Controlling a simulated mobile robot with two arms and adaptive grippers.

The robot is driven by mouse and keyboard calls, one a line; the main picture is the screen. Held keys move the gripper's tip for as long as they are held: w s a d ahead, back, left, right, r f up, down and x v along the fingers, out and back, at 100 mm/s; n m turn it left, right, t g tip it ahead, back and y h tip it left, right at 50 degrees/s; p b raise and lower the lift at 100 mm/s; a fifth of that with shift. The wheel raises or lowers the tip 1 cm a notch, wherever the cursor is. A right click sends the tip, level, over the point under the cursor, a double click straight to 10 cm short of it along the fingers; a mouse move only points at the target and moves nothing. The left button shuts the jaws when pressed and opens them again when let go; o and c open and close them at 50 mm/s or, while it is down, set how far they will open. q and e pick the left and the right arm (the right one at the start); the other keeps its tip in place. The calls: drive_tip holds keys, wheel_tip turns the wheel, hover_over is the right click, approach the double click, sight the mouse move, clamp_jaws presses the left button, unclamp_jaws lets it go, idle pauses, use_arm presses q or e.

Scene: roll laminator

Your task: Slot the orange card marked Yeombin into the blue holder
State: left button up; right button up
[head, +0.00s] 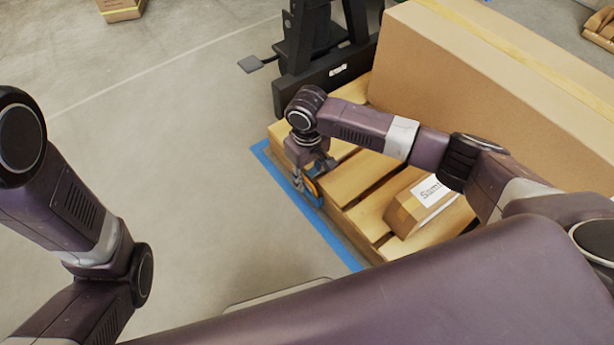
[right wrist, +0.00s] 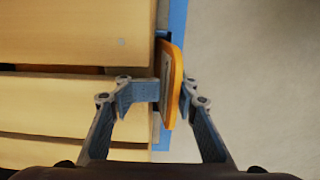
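The orange card (right wrist: 173,72) stands on edge between the two fingers of my right gripper (right wrist: 167,95), with a finger pad against each face. In the head view the right gripper (head: 311,177) points down at the near-left edge of the wooden pallet, and the orange card (head: 312,188) shows at its fingertips. The name on the card cannot be read. A small dark blue piece, perhaps the blue holder (right wrist: 161,35), shows beside the card at the pallet edge, mostly hidden. Whether the card touches it cannot be told. My left gripper is outside the view.
The pallet (head: 362,163) carries a large cardboard box (head: 470,85) and a small labelled box (head: 415,208). Blue tape (head: 335,243) runs on the floor along the pallet. A black wheeled machine (head: 315,55) stands behind.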

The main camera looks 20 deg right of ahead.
wheel_tip(320, 180, up, 12)
idle(0.4)
idle(0.4)
